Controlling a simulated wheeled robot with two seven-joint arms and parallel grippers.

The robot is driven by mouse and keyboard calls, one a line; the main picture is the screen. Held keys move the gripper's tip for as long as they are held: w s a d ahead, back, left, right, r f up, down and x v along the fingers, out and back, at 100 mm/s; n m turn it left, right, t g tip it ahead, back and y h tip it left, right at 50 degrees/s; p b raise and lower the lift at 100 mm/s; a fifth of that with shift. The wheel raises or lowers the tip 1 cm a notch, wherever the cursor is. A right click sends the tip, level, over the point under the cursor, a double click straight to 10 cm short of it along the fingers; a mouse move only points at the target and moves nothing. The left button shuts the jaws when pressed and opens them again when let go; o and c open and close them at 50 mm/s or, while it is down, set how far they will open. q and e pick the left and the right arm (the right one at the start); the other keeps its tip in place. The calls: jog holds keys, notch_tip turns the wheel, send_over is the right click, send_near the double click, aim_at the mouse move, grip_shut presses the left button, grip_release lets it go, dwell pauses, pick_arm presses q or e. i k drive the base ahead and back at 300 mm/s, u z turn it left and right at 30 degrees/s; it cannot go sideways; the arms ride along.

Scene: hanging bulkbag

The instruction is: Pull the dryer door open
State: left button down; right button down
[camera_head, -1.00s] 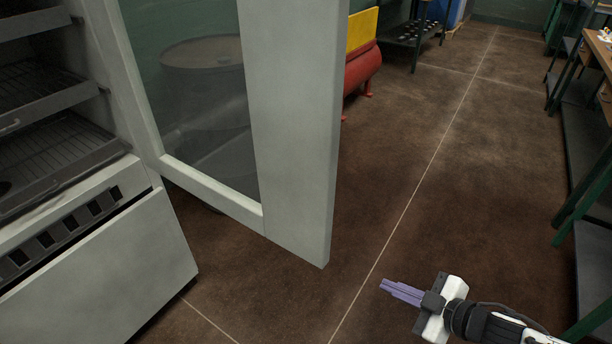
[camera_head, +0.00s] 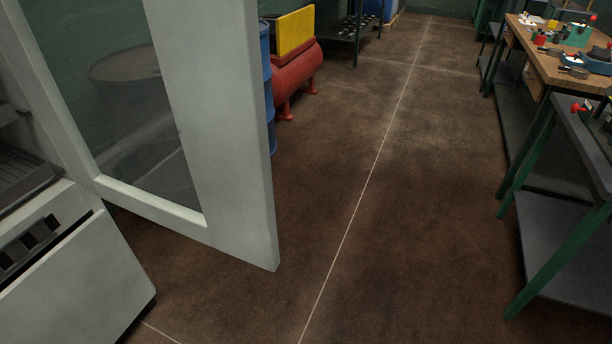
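The dryer door (camera_head: 217,120) stands swung open, away from the dryer body. It has a pale grey frame around a glass pane (camera_head: 128,110). The dryer (camera_head: 75,275) is at the left edge, with its open inside and a wire rack (camera_head: 22,172) partly showing. A vented lower panel lies under the opening. No handle shows on the side of the door that I see. Neither of my grippers is in the picture now.
Brown floor (camera_head: 390,230) is clear in the middle. Behind the door are a blue drum (camera_head: 267,80) and a red tank (camera_head: 297,75) with a yellow panel (camera_head: 295,32). Green-legged workbenches (camera_head: 545,75) with tools line the right side.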

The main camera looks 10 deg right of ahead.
aim_at(208, 52)
jog(key=z, duration=2.8)
jog(key=k, duration=2.05)
jog(key=u, duration=2)
jog(key=i, duration=0.5)
jog(key=u, duration=0.1)
